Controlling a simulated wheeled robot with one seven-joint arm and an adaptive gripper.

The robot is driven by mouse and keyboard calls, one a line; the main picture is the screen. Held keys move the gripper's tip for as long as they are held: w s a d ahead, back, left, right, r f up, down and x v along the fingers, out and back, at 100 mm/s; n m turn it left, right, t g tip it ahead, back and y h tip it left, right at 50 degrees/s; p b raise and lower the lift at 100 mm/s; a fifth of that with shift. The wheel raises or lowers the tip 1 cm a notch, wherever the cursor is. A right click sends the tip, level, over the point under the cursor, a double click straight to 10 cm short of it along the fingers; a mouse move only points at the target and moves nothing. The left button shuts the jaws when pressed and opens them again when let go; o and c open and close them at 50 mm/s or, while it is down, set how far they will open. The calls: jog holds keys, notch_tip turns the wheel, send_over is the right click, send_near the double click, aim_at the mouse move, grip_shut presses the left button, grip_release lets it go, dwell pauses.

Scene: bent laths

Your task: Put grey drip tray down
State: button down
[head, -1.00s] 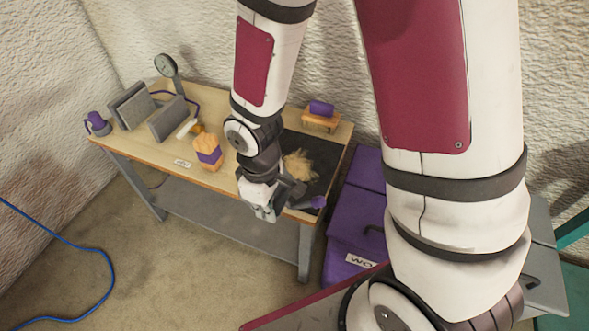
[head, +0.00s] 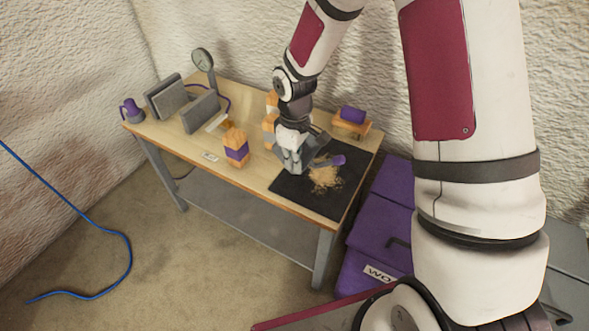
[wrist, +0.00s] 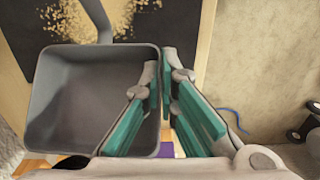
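The grey drip tray (wrist: 85,100) is a shallow square pan with a handle, seen from above in the wrist view. In the head view its handle ends in a purple grip (head: 338,160), while most of the pan is hidden by my gripper (head: 292,168). My gripper, seen in the wrist view (wrist: 165,75), has teal-padded fingers on either side of the tray's right wall and appears shut on it. The pan looks empty. It is over or at the dark mat (head: 288,193) on the workbench (head: 250,110); I cannot tell whether it touches.
A pile of shavings (head: 325,176) lies on the mat. An orange and purple block stack (head: 236,147) stands left of the mat. An orange stand with a purple block (head: 352,120) is behind it. Grey plates (head: 165,98), a dial gauge (head: 203,60) and a purple chest (head: 375,235) surround.

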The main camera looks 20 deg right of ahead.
aim_at(295, 174)
jog(key=shift+f+b, duration=0.3)
jog(key=shift+f, duration=1.1)
jog(key=shift+f, duration=0.1)
jog(key=shift+f, duration=0.1)
jog(key=c, duration=1.8)
grip_release()
notch_tip(295, 174, up, 13)
jog(key=p, duration=0.2)
jog(key=shift+f+p, duration=0.2)
jog(key=shift+p, duration=0.1)
